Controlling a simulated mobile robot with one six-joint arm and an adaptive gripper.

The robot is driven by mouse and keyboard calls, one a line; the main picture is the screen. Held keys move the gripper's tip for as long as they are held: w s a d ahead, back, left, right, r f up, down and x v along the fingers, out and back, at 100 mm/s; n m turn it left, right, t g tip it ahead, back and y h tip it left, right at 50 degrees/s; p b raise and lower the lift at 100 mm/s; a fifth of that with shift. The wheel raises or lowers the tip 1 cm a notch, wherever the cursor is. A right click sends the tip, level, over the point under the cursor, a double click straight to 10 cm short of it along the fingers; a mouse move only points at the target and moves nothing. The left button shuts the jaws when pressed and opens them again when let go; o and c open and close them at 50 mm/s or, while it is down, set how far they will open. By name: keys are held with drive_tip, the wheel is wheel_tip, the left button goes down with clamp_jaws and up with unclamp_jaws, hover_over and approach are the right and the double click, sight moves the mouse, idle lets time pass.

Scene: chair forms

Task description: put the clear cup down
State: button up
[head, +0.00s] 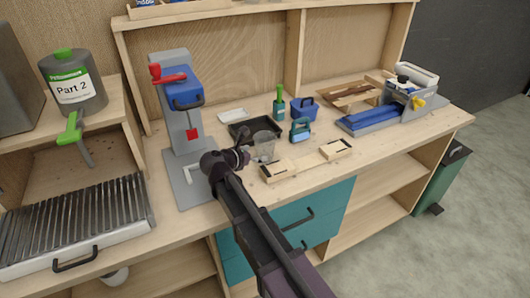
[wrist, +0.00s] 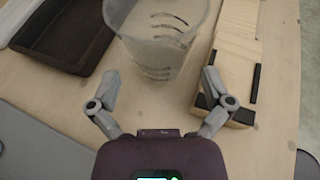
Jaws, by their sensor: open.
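The clear cup (head: 264,146) appears upright on the wooden bench top, in front of a black tray. In the wrist view the clear cup (wrist: 160,45) fills the top middle, with dark markings on its wall and its upper part cut off by the frame. My gripper (head: 243,155) is beside the cup in the head view. In the wrist view my gripper (wrist: 159,78) has its two fingers spread, one on each side of the cup's near end. I see no finger clearly touching the cup.
The black tray (head: 242,132) lies behind the cup. Wooden blocks (head: 278,171) lie close on the right. A grey press with a blue head (head: 180,90) stands at left. A green bottle (head: 279,106) and blue box (head: 303,108) stand behind. Bare bench (head: 375,142) shows farther right.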

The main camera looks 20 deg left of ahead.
sight(265, 150)
drive_tip(key=shift+w, duration=0.1)
drive_tip(key=shift+b+x, duration=0.85)
drive_tip(key=shift+x, duration=1.65)
drive_tip(key=shift+r, duration=0.1)
drive_tip(key=c, duration=0.5)
